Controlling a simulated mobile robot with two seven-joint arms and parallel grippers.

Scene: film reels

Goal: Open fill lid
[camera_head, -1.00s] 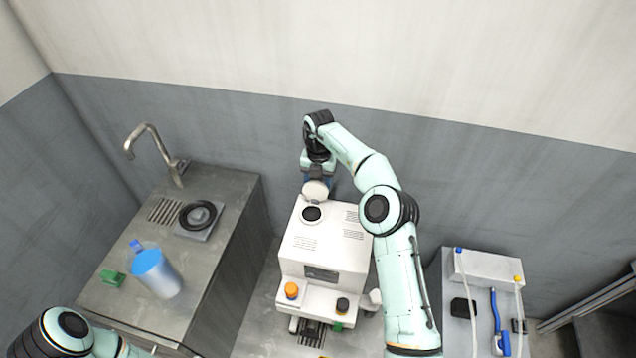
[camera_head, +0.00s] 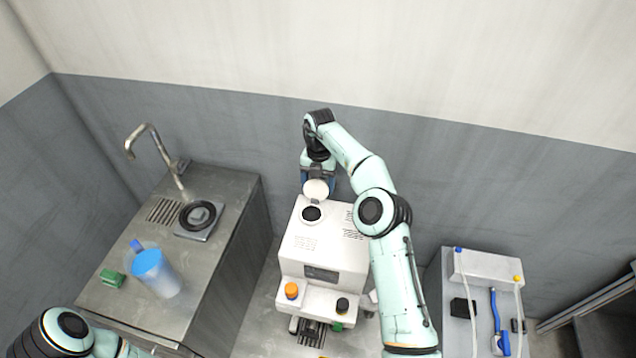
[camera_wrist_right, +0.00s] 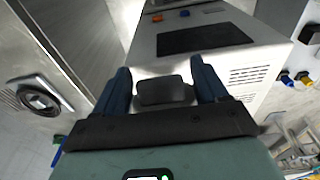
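The white machine (camera_head: 322,250) stands on the floor in the middle of the head view. Its round white fill lid (camera_head: 316,190) is raised at the back of the top, and the dark round fill opening (camera_head: 312,213) shows uncovered in front of it. My right gripper (camera_head: 318,177) is behind the lid, partly hidden by it; I cannot tell whether they touch. In the right wrist view the blue fingers of this gripper (camera_wrist_right: 162,80) are spread apart, with a dark grey block visible between them. My left arm shows at the bottom left, its gripper out of view.
A grey counter (camera_head: 228,187) at the left holds a tap (camera_head: 150,130), a black ring (camera_head: 199,214), a blue-topped pitcher (camera_head: 155,272) and a green block (camera_head: 112,278). A stand with a blue-handled tool (camera_head: 496,310) is at the right. A wall is close behind my right gripper.

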